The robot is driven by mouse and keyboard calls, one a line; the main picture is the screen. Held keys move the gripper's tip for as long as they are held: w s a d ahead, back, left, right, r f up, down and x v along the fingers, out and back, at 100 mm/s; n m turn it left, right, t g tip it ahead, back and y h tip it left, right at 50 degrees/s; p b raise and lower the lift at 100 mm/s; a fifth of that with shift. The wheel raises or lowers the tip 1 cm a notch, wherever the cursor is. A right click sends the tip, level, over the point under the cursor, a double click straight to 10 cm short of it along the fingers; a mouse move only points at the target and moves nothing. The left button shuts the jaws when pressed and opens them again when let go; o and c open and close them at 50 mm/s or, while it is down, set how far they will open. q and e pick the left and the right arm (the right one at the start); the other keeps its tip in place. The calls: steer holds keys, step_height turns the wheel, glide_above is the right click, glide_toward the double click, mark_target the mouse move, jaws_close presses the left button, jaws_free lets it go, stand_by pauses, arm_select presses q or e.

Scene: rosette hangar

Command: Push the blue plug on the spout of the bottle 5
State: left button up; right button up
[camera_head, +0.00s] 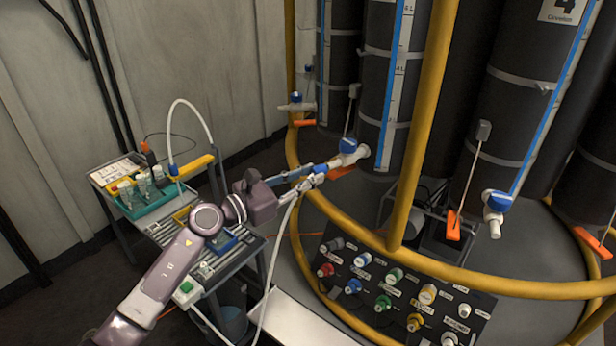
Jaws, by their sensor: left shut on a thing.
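My left gripper (309,177) reaches in from the lower left to the middle bottle's spout (335,161). It is shut on a small blue piece, which seems to be the blue plug (319,168), mostly hidden by the fingers. The plug is at or very near the spout's open end; I cannot tell whether it is seated. The spout has a blue valve knob (348,146) on top. The middle dark bottle (378,110) has a blue level strip; its number is not in view. My right gripper is not in view.
Yellow rails (430,110) ring the bottles, with one upright right of the spout. A bottle labelled 4 (520,110) stands right. A panel of coloured connectors (400,290) lies below. A cart (150,220) with a teal tray stands left. A white hose (273,270) hangs below my gripper.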

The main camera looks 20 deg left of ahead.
arm_select(q)
steer(key=shift+w+d, duration=0.3)
steer(key=shift+w, duration=0.15)
steer(key=o, duration=1)
steer(key=shift+s, duration=0.1)
steer(key=v, duration=1.2)
